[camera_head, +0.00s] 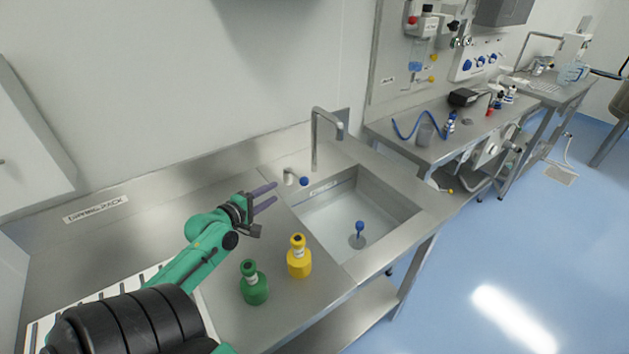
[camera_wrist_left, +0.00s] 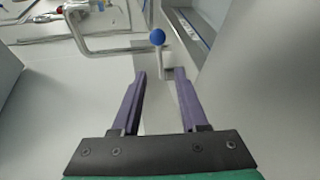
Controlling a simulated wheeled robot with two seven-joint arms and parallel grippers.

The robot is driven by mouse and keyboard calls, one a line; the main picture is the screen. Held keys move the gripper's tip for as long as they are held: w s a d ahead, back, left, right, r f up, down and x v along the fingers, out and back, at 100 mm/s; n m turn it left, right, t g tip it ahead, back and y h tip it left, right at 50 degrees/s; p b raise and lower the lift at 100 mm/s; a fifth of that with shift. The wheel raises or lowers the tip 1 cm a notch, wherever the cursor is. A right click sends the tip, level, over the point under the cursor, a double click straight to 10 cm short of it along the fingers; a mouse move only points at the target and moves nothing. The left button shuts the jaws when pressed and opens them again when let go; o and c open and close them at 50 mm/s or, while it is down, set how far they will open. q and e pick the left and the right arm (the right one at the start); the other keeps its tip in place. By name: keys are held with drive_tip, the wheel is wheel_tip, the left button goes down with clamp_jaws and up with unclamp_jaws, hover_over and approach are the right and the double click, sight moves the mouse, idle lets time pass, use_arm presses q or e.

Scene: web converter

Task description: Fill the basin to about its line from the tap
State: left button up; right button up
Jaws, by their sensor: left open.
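The steel basin (camera_head: 405,203) is sunk into the counter; I see no water in it. A blue-knobbed plug (camera_head: 360,228) stands at its drain; whether it seals cannot be told. A label (camera_head: 323,189) is on the basin's back wall; the fill line is not clear. The tap spout (camera_head: 315,140) rises behind the basin, and no stream shows. The tap lever with a blue knob (camera_head: 304,181) is at its left; it also shows in the left wrist view (camera_wrist_left: 157,38). My left gripper (camera_head: 275,194) is open and empty, just left of the lever. My right gripper is out of view.
A green bottle (camera_head: 254,286) and a yellow bottle (camera_head: 299,261) stand on the counter left of the basin, near my left arm. A white ribbed rack (camera_head: 120,288) lies at the lower left. A second bench (camera_head: 400,128) with equipment stands to the right.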

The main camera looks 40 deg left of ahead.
sight(299, 178)
use_arm(q)
drive_tip(key=x, duration=1.4)
drive_tip(key=shift+w, duration=0.1)
drive_tip(key=shift+r, duration=0.1)
clamp_jaws()
idle(0.7)
